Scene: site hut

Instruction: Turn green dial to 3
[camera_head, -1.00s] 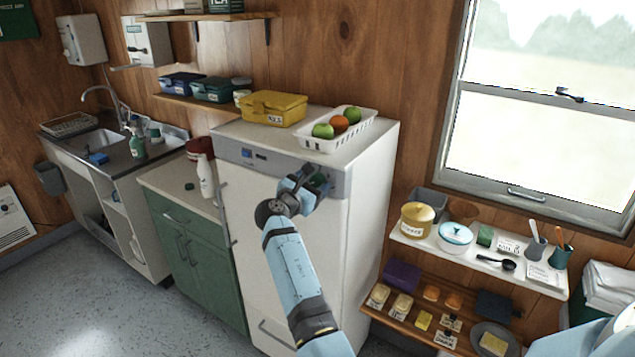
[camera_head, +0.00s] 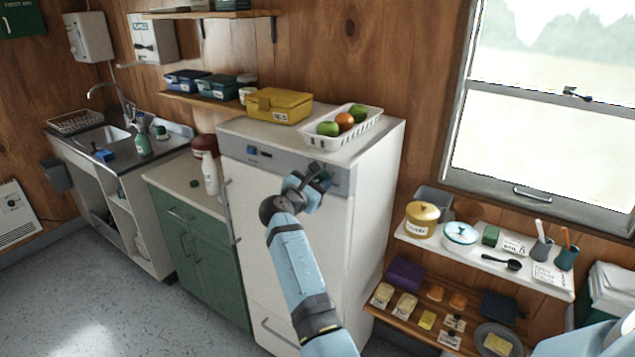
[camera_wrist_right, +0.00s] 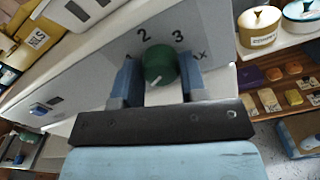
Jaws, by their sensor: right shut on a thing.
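The green dial (camera_wrist_right: 160,64) sits on the grey control panel (camera_head: 270,160) at the top of the white fridge. In the right wrist view the printed 2 and 3 show above it, with part of a MAX label at right; a finger partly hides another mark at left. A short white line shows on the dial's lower part, slanting down-left. My right gripper (camera_wrist_right: 158,82) is shut on the dial, one blue finger on each side. In the head view the right gripper (camera_head: 312,183) mostly hides the dial. My left gripper is not in view.
A white basket (camera_head: 352,139) of fruit and a yellow box (camera_head: 278,106) stand on the fridge. A shelf rack (camera_head: 416,238) with pots, cups and food stands to the right under the window. A green cabinet (camera_head: 207,262) adjoins the fridge at left.

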